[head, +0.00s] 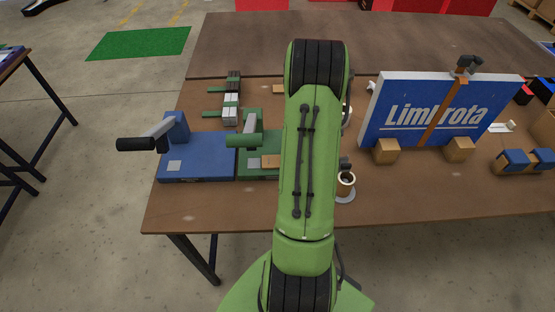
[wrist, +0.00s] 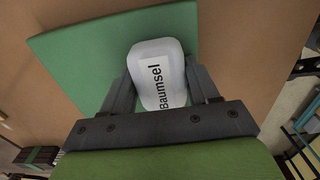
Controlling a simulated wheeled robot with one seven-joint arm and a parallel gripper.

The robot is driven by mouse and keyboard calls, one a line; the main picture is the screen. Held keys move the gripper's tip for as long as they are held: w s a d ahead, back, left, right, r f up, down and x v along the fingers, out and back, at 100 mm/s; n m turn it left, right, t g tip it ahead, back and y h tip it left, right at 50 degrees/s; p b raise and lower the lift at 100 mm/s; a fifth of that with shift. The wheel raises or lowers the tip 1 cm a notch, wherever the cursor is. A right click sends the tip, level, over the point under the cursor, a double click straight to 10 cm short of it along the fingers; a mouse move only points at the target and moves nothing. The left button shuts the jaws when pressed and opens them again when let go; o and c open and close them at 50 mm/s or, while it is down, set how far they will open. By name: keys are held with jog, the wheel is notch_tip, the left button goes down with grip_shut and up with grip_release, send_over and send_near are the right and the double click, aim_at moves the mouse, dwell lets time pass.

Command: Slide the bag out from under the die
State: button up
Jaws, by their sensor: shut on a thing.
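A white bag (wrist: 152,68) with a "Baumsel" label is between the two dark fingers of my gripper (wrist: 161,75) in the wrist view. My gripper is shut on its sides. A flat green panel (wrist: 80,62) lies behind the bag. In the head view a green press (head: 251,150) with a lever stands left of my arm, partly covered by it. The bag and my gripper are hidden behind the arm there. I cannot make out a die touching the bag in either view.
A blue press (head: 205,165) with a black handle stands to the left. A cup-like item (head: 345,183) is right of my arm. The table's front right (head: 430,190) is mostly clear.

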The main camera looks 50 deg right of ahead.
jog(key=shift+s+d, duration=0.6)
jog(key=shift+s, duration=0.05)
jog(key=o, duration=1.3)
notch_tip(320, 180, up, 16)
jog(key=p, duration=0.2)
jog(key=shift+f, duration=0.15)
